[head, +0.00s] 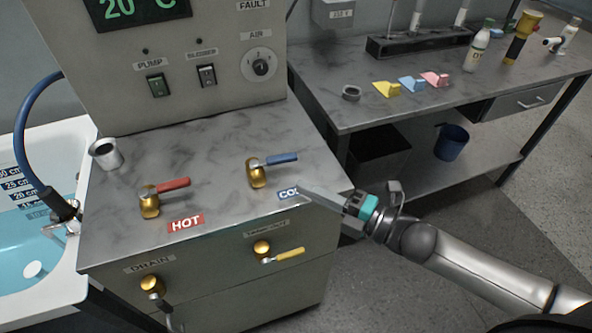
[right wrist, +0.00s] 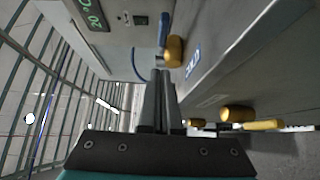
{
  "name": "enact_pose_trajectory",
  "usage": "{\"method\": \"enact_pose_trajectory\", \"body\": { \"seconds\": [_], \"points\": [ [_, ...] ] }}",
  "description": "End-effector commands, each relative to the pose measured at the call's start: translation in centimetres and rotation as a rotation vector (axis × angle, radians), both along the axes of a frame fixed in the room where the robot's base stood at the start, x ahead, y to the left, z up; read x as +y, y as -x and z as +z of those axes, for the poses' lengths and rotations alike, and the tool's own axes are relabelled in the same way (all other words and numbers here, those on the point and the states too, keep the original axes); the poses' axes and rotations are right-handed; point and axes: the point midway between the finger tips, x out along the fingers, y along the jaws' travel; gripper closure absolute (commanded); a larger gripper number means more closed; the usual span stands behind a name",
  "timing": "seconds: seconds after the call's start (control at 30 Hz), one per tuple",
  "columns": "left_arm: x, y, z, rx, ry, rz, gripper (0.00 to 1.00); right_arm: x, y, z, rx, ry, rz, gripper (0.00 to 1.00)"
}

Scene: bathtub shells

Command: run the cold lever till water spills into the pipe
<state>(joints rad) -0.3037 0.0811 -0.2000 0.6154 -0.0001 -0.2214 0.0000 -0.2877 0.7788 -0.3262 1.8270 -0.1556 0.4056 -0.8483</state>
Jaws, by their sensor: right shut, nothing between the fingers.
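The cold valve has a brass body (head: 257,175) and a blue lever (head: 282,159) pointing right, on the grey metal counter above the COLD label. In the right wrist view the blue lever (right wrist: 162,34) is beyond the fingertips. My right gripper (head: 303,191) is shut and empty, its fingers at the COLD label, below and right of the lever and apart from it. The white tub (head: 62,301) at the left holds blue water (head: 22,236), below the 20 cm mark. Which thing is the pipe is unclear. My left gripper is out of view.
The hot valve's red lever (head: 174,185) is left of the cold one. A yellow lever (head: 290,255) and a drain valve (head: 151,284) are on the cabinet front. A grey cup-like cylinder (head: 105,153) stands near the tub. A side bench (head: 368,118) is at right.

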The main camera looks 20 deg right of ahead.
Motion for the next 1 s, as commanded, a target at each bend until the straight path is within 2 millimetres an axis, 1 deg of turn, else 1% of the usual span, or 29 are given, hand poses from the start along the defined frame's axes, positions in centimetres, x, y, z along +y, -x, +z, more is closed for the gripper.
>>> {"method": "enact_pose_trajectory", "body": {
  "seconds": [0.03,0.13,0.3,0.5,0.7,1.0],
  "points": [
    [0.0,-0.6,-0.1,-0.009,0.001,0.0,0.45,0.5,-0.7,0.0,-0.002,-0.002,0.0,1.0],
    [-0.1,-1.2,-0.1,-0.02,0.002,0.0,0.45,1.4,-1.7,0.1,-0.004,-0.002,0.0,1.0],
    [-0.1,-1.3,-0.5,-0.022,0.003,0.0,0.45,1.2,-3.6,0.0,-0.002,0.001,0.0,1.0],
    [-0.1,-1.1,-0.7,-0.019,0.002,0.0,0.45,1.1,-5.1,0.0,0.0,0.0,0.0,1.0],
    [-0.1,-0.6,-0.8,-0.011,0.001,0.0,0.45,1.0,-5.5,0.0,0.0,0.0,0.0,1.0],
    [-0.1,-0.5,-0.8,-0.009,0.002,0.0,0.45,0.9,-5.6,0.0,0.0,0.0,0.0,1.0]
  ]
}}
